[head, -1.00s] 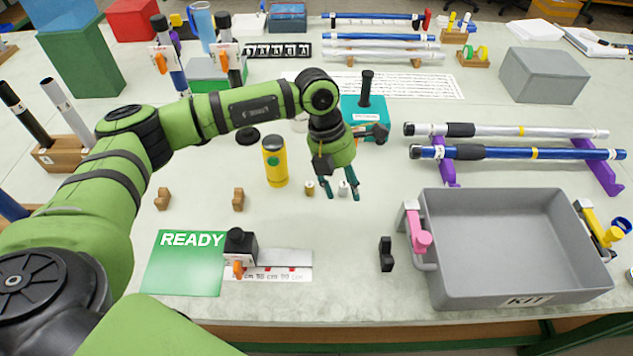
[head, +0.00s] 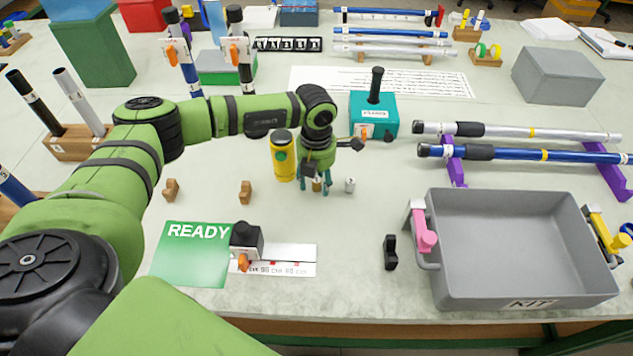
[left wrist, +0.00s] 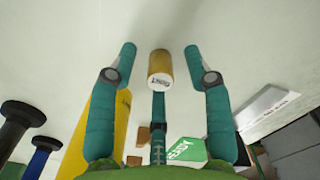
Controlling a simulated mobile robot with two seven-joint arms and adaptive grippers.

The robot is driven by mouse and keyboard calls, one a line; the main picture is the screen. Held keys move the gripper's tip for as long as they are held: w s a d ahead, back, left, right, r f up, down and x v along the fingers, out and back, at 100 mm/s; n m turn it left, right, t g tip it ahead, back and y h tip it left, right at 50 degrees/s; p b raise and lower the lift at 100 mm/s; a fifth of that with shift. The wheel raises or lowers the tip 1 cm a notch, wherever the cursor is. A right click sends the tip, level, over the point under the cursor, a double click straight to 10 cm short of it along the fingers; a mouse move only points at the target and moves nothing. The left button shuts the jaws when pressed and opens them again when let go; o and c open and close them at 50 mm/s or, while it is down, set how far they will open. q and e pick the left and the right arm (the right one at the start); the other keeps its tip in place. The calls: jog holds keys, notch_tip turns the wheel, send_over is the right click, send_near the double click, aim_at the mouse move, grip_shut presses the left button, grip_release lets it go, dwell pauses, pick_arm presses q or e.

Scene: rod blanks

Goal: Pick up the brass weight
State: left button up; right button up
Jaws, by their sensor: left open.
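The brass weight (left wrist: 160,65) is a small gold cylinder with a pale, lettered end face. In the left wrist view it lies between the spread fingertips of my left gripper (left wrist: 160,58), with a gap on both sides. In the head view my left gripper (head: 314,190) points down over the brass weight (head: 317,185), and its fingers partly hide it. The gripper is open and empty. A silver weight (head: 350,185) stands just to the right of the fingers. My right gripper does not show.
A yellow cylinder (head: 283,158) stands close left of my gripper. A teal box (head: 373,117) with a black post is behind it. The grey KIT tray (head: 524,292) is at the front right. A green READY card (head: 192,255) lies at the front left.

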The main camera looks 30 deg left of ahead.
pick_arm(q)
grip_shut()
